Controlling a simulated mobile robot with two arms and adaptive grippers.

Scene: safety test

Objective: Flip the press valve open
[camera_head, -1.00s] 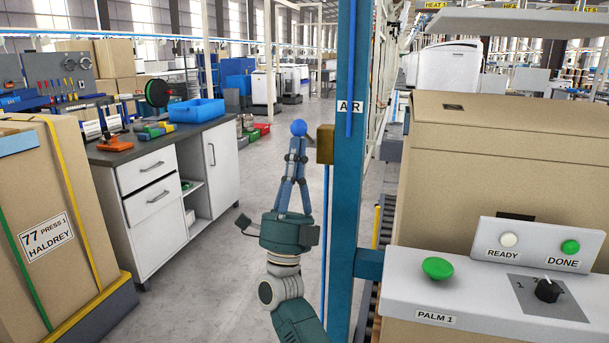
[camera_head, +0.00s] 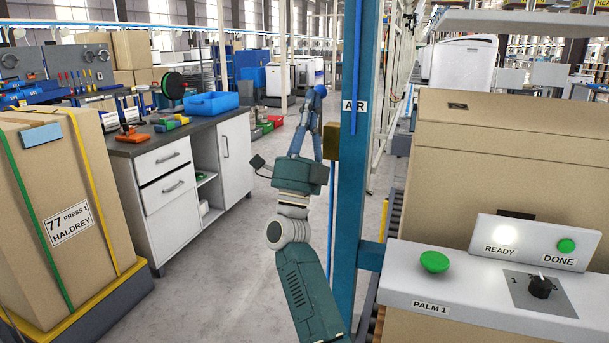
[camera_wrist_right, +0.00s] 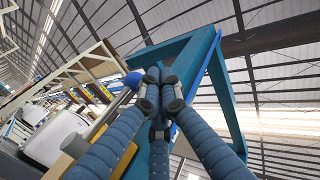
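The press valve's brass-coloured body (camera_head: 331,142) sits on the left side of the blue post marked AIR. Its blue ball knob (camera_head: 320,90) stands above the body, and the fingers hide most of the lever in the head view. The right wrist view shows the blue knob (camera_wrist_right: 133,80) on a grey lever. My right gripper (camera_head: 319,104) points up beside the valve, and its fingertips (camera_wrist_right: 160,88) are together with nothing between them. The knob is right next to the fingertips; contact is unclear. My left gripper is out of view.
The blue post (camera_head: 357,180) stands close to my right arm. A white control panel (camera_head: 405,285) with a green palm button (camera_head: 435,262), a knob and a lit READY lamp (camera_head: 506,235) is at the right. A workbench (camera_head: 180,140) and a strapped carton (camera_head: 35,180) are at the left.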

